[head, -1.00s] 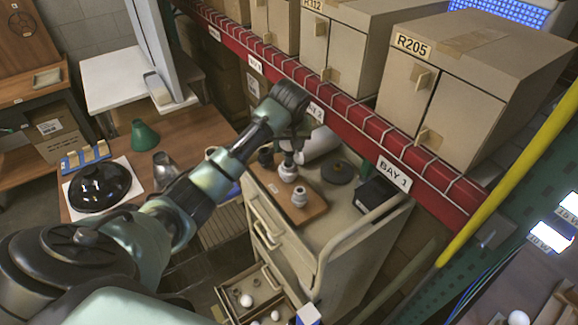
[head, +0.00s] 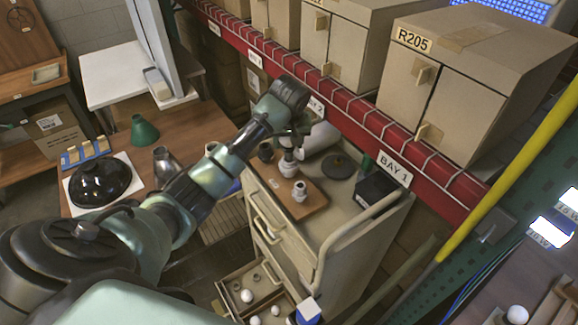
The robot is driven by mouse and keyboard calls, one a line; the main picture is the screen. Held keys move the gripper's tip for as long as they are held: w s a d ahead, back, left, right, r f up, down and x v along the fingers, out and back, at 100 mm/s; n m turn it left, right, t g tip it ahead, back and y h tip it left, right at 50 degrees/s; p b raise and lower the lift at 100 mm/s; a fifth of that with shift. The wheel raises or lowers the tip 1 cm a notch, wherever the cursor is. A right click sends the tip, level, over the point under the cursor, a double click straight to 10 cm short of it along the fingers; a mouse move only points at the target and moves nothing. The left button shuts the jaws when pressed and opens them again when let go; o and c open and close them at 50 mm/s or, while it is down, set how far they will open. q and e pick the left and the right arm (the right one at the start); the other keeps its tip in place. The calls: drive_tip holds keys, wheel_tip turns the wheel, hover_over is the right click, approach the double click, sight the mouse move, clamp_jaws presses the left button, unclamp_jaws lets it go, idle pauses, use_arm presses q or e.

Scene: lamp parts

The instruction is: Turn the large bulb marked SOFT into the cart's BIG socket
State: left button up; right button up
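The cart (head: 335,236) stands in the middle, with a brown wooden board (head: 315,207) on its top. A white socket (head: 299,191) stands upright near the board's front. A second, larger white socket-like piece (head: 288,167) stands behind it. My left gripper (head: 289,147) points down right over this larger piece. Its fingertips are small and partly hidden by my own wrist, so I cannot tell whether they are open or whether a bulb is between them. White bulbs (head: 246,296) lie in the open drawer; no SOFT or BIG marking is readable. My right gripper is out of view.
A dark round disc (head: 337,166), a white cylinder (head: 318,139) and a black box (head: 376,188) lie on the cart top around the board. The red shelf beam (head: 440,195) runs close behind. A black dome shade (head: 99,183) sits on the left table.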

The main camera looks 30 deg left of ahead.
use_arm(q)
drive_tip(key=shift+f, duration=1.1)
drive_tip(key=shift+f, duration=0.65)
idle(1.7)
drive_tip(key=o, duration=0.5)
drive_tip(key=c, duration=0.5)
drive_tip(key=shift+s+d+f, duration=0.1)
drive_tip(key=shift+s+f, duration=0.05)
drive_tip(key=shift+f, duration=0.1)
